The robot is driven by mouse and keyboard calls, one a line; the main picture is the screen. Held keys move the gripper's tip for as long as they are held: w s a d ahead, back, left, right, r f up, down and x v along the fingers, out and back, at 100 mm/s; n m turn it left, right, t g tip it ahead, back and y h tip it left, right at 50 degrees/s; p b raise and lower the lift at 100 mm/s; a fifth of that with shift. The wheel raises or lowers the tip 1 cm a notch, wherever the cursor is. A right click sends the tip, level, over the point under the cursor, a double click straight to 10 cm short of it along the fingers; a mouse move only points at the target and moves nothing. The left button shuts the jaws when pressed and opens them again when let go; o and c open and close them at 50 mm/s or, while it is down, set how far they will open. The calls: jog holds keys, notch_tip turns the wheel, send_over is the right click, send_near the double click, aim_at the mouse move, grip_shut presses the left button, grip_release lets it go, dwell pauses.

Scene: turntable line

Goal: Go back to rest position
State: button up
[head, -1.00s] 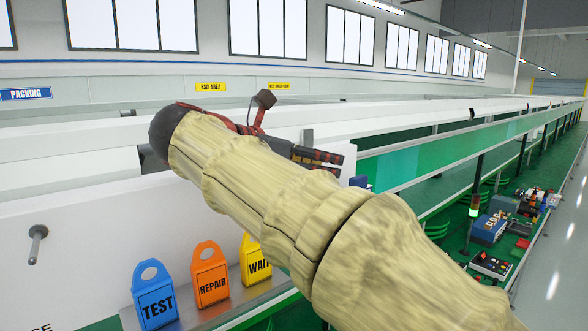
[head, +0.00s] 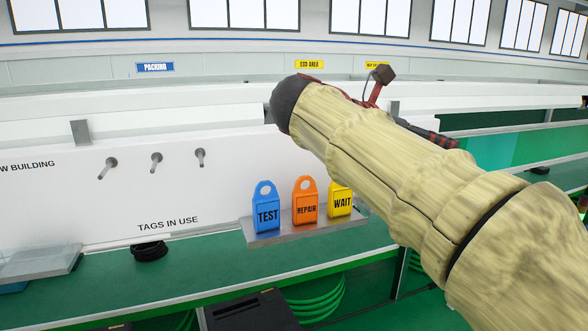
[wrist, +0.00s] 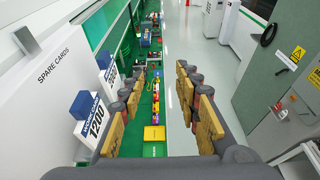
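My gripper (wrist: 160,95) is open in the wrist view. Its two padded fingers stand apart with nothing between them. In the head view my sleeved arm reaches across the right half, and only part of the gripper (head: 432,136) shows beyond it. The gripper is in the air, clear of the tags. A blue TEST tag (head: 266,212), an orange REPAIR tag (head: 305,204) and a yellow WAIT tag (head: 341,204) stand upright in a row on a grey ledge (head: 262,238). My arm passes close by the WAIT tag's upper right.
A white panel marked TAGS IN USE (head: 60,205) carries three pegs (head: 156,162), all empty. A green bench (head: 200,264) runs below. The wrist view shows blue-and-white 1200 boxes (wrist: 92,118) at left, a grey cabinet (wrist: 285,75) at right and clear floor (wrist: 205,50).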

jog(key=a+f+m+t+y+b, duration=0.1)
jog(key=a+f+m+y, duration=0.25)
jog(key=f, duration=0.75)
jog(key=a+f+m+y+b, duration=0.1)
jog(key=a+f+m+y, duration=0.25)
jog(key=f, duration=0.75)
jog(key=s+f+m+y+b, duration=0.2)
jog(key=s+f+m+b, duration=0.3)
jog(key=f, duration=0.8)
jog(key=s+d+f+m+y+b, duration=0.1)
jog(key=s+f+m+y+b, duration=0.1)
jog(key=s+f+m+b, duration=0.3)
jog(key=s+f+m+y+b, duration=0.2)
jog(key=s+f+m+b, duration=0.3)
jog(key=s+f+b, duration=0.6)
notch_tip(320, 180, down, 11)
jog(key=s, duration=0.2)
jog(key=shift+s+d+y, duration=0.15)
jog(key=shift+s+y, duration=0.15)
jog(key=shift+s, duration=0.05)
